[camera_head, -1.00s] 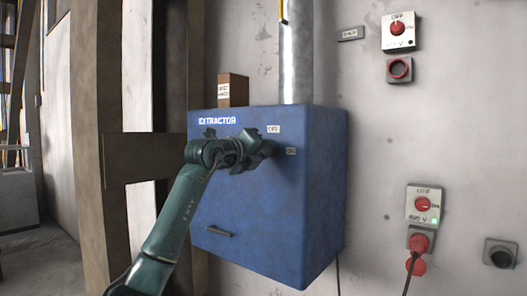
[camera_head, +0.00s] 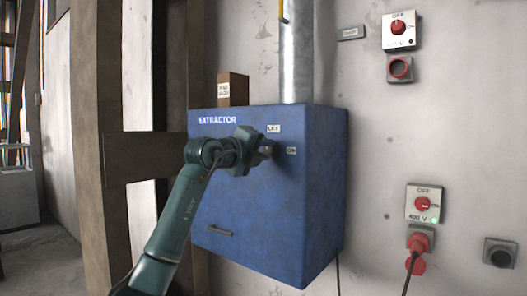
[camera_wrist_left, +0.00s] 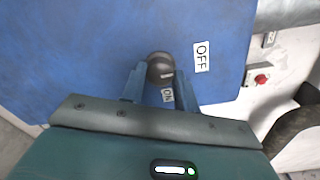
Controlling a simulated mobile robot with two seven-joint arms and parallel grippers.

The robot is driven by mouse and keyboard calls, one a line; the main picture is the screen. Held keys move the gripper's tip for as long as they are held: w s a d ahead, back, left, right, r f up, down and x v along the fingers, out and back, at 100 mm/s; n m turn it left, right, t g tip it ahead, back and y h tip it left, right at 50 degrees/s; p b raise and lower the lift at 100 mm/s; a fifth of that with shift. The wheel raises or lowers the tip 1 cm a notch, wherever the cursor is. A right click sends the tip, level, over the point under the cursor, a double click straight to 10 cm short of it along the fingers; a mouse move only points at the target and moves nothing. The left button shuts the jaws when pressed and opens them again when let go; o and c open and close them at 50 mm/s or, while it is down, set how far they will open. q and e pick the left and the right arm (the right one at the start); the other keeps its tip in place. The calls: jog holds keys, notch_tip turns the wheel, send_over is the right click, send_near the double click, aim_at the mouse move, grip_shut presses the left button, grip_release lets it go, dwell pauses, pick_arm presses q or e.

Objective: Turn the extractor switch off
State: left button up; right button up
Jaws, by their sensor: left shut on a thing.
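The extractor (camera_head: 270,215) is a blue box on the wall with an EXTRACTOR label on its front. Its switch is a dark round knob (camera_wrist_left: 158,66), seen in the left wrist view between the fingers of my left gripper (camera_wrist_left: 160,78). That gripper is shut on the knob. In the head view my left gripper (camera_head: 266,151) is against the box front and mostly hides the knob. The OFF label (camera_head: 273,128) is above the gripper's tip and the ON label (camera_head: 291,151) to its right. Which label the knob points to is unclear. My right gripper is not in view.
A metal duct (camera_head: 296,55) rises from the box, with a small brown box (camera_head: 233,89) on top. Other red switches, an upper one (camera_head: 398,30) and a lower one (camera_head: 424,203) with a plugged cable, are on the wall at right. A wooden post (camera_head: 95,150) stands at left.

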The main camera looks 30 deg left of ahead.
pick_arm(q)
jog(key=o, duration=1)
jog(key=s+b, duration=0.1)
jog(key=s, duration=0.3)
jog(key=s+b, duration=0.1)
jog(key=s, duration=0.3)
jog(key=s+a+b, duration=0.1)
jog(key=s, duration=0.4)
jog(key=shift+s+r+b, duration=0.1)
jog(key=shift+r+b, duration=0.15)
jog(key=shift+b, duration=0.05)
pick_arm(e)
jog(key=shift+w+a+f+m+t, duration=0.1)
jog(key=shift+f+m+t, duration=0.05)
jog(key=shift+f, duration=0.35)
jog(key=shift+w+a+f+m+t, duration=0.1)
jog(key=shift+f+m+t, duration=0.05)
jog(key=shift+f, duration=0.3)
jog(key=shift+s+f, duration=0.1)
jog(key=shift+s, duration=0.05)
